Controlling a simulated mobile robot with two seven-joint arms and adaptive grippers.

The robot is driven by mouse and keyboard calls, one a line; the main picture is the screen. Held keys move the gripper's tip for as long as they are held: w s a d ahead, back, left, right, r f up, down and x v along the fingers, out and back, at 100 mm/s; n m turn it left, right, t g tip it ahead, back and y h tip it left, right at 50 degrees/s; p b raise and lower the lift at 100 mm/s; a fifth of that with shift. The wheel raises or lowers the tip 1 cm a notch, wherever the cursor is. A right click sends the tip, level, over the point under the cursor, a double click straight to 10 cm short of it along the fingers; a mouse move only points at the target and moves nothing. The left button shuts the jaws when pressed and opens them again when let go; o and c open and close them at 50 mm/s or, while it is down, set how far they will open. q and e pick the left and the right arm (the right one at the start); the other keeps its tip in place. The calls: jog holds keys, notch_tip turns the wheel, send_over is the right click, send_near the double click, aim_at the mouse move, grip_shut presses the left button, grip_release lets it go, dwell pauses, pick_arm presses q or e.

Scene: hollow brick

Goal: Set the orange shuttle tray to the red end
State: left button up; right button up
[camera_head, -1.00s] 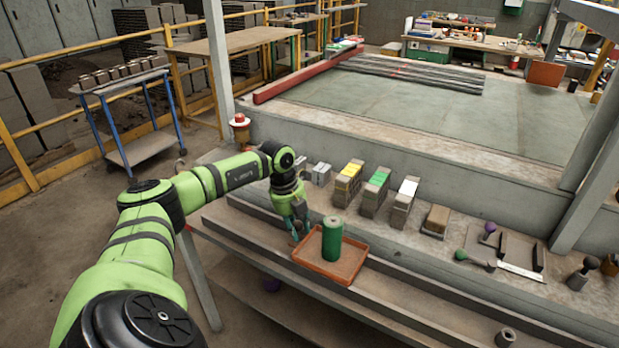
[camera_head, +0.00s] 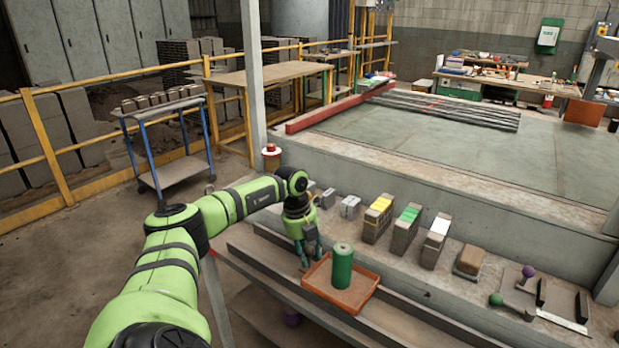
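The orange shuttle tray (camera_head: 362,304) sits on the stepped grey ledge, with a green cylinder (camera_head: 342,268) standing upright in it. My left gripper (camera_head: 304,261) points down at the tray's left rim and appears shut on it; the fingertips are small and partly hidden. A small red mark (camera_head: 212,253) shows at the left end of the ledge, to the left of the tray. My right gripper is not in view.
Behind the tray stand blocks with yellow (camera_head: 380,204), green (camera_head: 410,214) and white (camera_head: 440,225) tops. A red-topped post piece (camera_head: 271,150) stands at the back left. Tools (camera_head: 527,271) lie at right. The ledge left of the tray looks clear.

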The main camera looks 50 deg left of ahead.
pick_arm(q)
jog(key=r, duration=0.4)
jog(key=s+a+r, duration=0.1)
jog(key=r, duration=0.6)
jog(key=shift+s+a+r, duration=0.3)
jog(key=shift+s+r, duration=0.05)
jog(key=shift+r, duration=0.05)
